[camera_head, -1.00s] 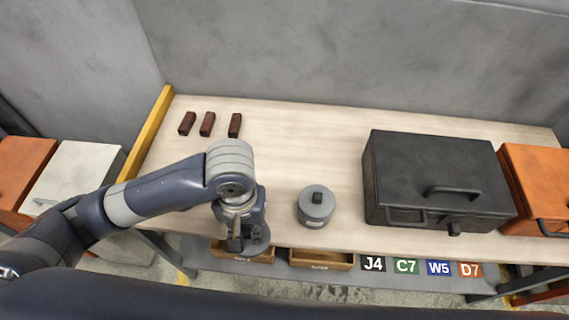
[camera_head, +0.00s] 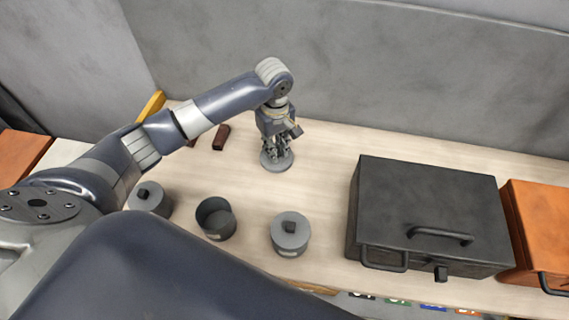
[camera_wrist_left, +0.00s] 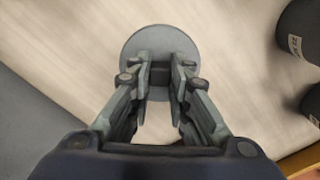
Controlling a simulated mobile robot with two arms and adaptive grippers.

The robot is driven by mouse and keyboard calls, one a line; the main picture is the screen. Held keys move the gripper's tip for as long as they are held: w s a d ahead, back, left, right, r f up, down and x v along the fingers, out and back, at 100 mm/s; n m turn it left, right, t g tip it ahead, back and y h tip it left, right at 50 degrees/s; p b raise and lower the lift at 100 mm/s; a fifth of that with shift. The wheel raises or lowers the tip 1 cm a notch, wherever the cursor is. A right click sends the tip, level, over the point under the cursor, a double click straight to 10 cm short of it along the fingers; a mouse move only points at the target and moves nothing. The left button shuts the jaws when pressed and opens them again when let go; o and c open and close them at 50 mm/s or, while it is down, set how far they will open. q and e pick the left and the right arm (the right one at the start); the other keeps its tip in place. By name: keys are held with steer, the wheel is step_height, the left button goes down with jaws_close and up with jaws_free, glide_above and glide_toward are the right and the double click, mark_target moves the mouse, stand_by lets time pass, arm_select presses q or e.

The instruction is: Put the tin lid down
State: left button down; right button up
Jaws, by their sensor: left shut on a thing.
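My left gripper (camera_head: 277,152) is shut on the dark knob of the grey round tin lid (camera_head: 278,168), towards the back of the table. The lid lies flat, at or just above the wood; I cannot tell if it touches. In the left wrist view the lid (camera_wrist_left: 158,38) shows as a disc below the fingers (camera_wrist_left: 160,76), its knob between them. An open grey tin (camera_head: 216,219) without a lid stands near the front. My right gripper is not in view.
Lidded tins stand left (camera_head: 149,198) and right (camera_head: 290,235) of the open tin. A dark brown block (camera_head: 221,138) lies left of the gripper. A black case (camera_head: 430,205) and an orange case (camera_head: 536,220) stand at right. Bare table (camera_head: 330,175) surrounds the lid.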

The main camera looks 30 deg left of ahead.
mark_target(277, 164)
arm_select(q)
step_height(277, 164, down, 3)
steer(key=shift+s+f, duration=0.1)
steer(key=shift+f, duration=0.1)
step_height(277, 164, down, 3)
steer(key=shift+f, duration=0.3)
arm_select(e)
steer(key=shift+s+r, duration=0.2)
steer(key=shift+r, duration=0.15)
arm_select(q)
steer(key=shift+f+p, duration=0.15)
steer(key=shift+p, duration=0.15)
steer(key=c, duration=1.5)
jaws_free()
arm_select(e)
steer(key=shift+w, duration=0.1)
arm_select(q)
step_height(277, 164, up, 12)
steer(key=shift+r+b, duration=0.15)
steer(key=shift+b, duration=0.3)
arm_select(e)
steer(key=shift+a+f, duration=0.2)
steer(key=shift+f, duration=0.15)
